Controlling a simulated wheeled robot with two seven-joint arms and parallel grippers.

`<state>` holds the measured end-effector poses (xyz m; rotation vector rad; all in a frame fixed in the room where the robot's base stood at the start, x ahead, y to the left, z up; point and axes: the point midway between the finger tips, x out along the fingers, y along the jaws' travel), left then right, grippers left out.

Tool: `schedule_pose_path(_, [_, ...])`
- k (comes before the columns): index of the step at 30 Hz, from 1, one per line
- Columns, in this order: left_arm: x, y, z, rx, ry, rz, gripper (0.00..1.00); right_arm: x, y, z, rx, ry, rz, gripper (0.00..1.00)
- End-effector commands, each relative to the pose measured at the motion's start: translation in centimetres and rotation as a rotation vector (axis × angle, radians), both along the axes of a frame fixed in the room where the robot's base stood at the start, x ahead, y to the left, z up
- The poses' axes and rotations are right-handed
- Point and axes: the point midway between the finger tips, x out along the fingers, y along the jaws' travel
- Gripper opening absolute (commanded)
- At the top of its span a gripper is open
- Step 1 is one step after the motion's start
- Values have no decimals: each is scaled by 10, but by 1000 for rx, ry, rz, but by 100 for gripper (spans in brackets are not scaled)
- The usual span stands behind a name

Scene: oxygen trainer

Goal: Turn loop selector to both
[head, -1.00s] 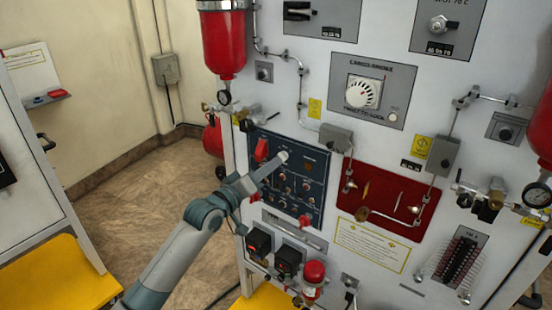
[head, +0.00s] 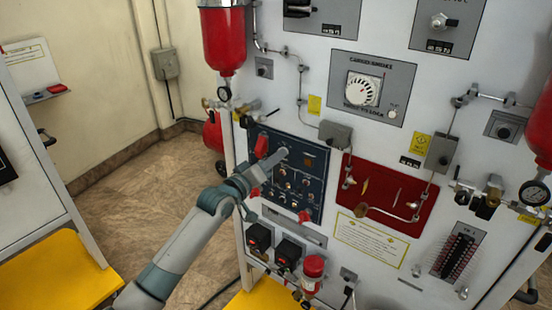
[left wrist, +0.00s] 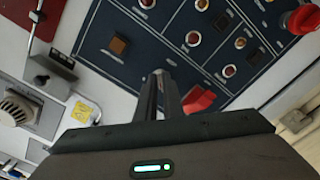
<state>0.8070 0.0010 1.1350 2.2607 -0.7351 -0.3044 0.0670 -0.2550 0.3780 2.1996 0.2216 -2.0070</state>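The dark blue control panel (head: 300,185) is on the white trainer wall and carries several knobs and switches. My left gripper (head: 277,158) is at the panel's upper left part, with its tips at or very near a grey round knob (head: 282,153). No readable label shows which knob is the loop selector. In the left wrist view my left fingers (left wrist: 162,80) are close together and point at the panel (left wrist: 225,50). They hide what is right at their tips, so I cannot tell if they touch the knob. My right gripper is out of view.
A red lever (head: 262,146) is just left of my gripper. A red panel (head: 385,195) is to the right, and a large white dial (head: 363,90) is above it. Red and black fittings (head: 288,252) jut out below. Open floor (head: 150,190) is at the left.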

Motion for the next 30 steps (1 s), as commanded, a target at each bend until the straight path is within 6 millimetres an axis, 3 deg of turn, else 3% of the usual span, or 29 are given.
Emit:
schedule_pose_path(14, [0, 1, -1, 94, -68, 1, 0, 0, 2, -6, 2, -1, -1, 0])
schedule_pose_path(30, [0, 1, -1, 440, -319, 1, 0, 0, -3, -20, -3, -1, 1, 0])
